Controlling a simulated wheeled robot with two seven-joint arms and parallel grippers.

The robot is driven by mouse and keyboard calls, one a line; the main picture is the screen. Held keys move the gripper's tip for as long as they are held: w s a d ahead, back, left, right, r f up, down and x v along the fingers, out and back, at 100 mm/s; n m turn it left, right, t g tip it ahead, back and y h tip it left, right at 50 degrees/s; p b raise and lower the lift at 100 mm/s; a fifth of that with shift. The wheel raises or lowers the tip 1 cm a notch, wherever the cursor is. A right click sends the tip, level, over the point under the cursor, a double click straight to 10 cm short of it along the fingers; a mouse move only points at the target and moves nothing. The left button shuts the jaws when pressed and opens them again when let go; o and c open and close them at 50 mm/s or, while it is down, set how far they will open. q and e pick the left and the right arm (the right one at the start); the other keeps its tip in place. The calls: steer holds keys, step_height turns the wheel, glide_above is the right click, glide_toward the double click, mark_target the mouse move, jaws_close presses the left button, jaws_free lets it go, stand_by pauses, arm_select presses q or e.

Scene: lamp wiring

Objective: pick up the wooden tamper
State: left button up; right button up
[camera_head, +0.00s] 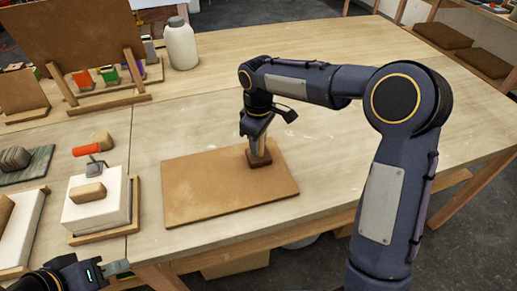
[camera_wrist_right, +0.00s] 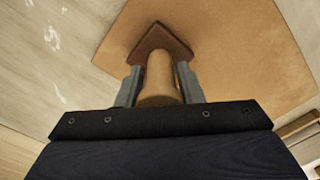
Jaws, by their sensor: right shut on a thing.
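The wooden tamper (camera_head: 259,159) stands upright on the tan board (camera_head: 205,196), near the board's back right. It has a pale round handle and a dark brown square foot. My right gripper (camera_head: 261,144) comes down from above and is shut on the tamper's handle. In the right wrist view the handle (camera_wrist_right: 159,78) sits between the two grey fingers, with the dark foot (camera_wrist_right: 155,42) beyond them. I cannot tell whether the foot touches the board. My left gripper (camera_head: 117,268) is at the bottom left, apart from the tamper; its jaw opening is not clear.
A grey-white bottle (camera_head: 181,45) and a wooden rack (camera_head: 110,100) stand at the back. The table right of the board is clear.

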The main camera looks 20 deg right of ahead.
steer(key=shift+r, duration=0.1)
steer(key=shift+r, duration=0.5)
step_height(320, 180, up, 2)
steer(key=shift+a+r, duration=0.15)
steer(key=shift+r, duration=0.1)
steer(key=s+a+r+b, duration=0.1)
steer(key=s+a+r, duration=0.8)
steer(key=s, duration=0.1)
steer(key=shift+s+a+r, duration=0.15)
steer(key=shift+r, duration=0.05)
